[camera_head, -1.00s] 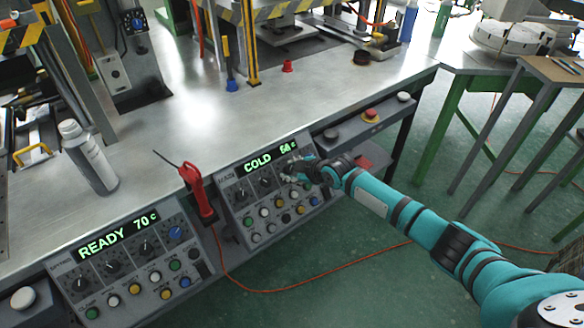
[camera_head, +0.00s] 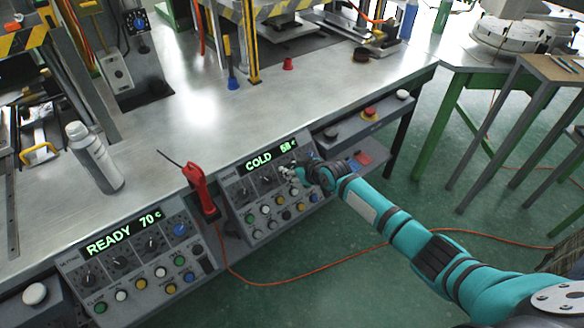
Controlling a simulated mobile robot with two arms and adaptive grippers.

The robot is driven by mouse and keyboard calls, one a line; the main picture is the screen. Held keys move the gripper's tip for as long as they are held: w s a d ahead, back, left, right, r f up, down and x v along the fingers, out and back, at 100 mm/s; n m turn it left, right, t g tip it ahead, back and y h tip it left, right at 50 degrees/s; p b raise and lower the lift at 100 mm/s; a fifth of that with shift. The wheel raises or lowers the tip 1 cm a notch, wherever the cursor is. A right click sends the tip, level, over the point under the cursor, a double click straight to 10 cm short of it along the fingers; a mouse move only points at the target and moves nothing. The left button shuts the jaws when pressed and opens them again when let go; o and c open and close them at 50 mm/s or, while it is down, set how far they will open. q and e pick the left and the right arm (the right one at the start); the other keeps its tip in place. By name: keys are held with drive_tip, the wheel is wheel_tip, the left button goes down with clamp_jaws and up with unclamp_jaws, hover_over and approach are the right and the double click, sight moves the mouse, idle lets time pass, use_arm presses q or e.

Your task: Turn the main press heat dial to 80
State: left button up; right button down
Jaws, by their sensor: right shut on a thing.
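The main press panel (camera_head: 233,213) is the right-hand grey control box on the bench front. Its green display (camera_head: 272,156) reads COLD and a number that looks like 58 c. Two dark dials, one of them a left dial (camera_head: 244,193), show in a row below the display. My right gripper (camera_head: 285,172) reaches in from the right and is shut on the dial at the right of that row. The gripper covers that dial, so its pointer cannot be read. My left gripper is out of view.
A second panel (camera_head: 68,266) at the left reads READY 70 c. A red tool (camera_head: 199,187) stands between the panels with an orange cable below. A grey bottle (camera_head: 96,158) is on the bench. A red emergency button (camera_head: 370,112) sits right of the main panel.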

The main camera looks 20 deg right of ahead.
idle(0.4)
drive_tip(key=c, duration=1)
unclamp_jaws()
drive_tip(key=v, duration=1.2)
drive_tip(key=shift+s+f, duration=0.1)
drive_tip(key=shift+f, duration=0.05)
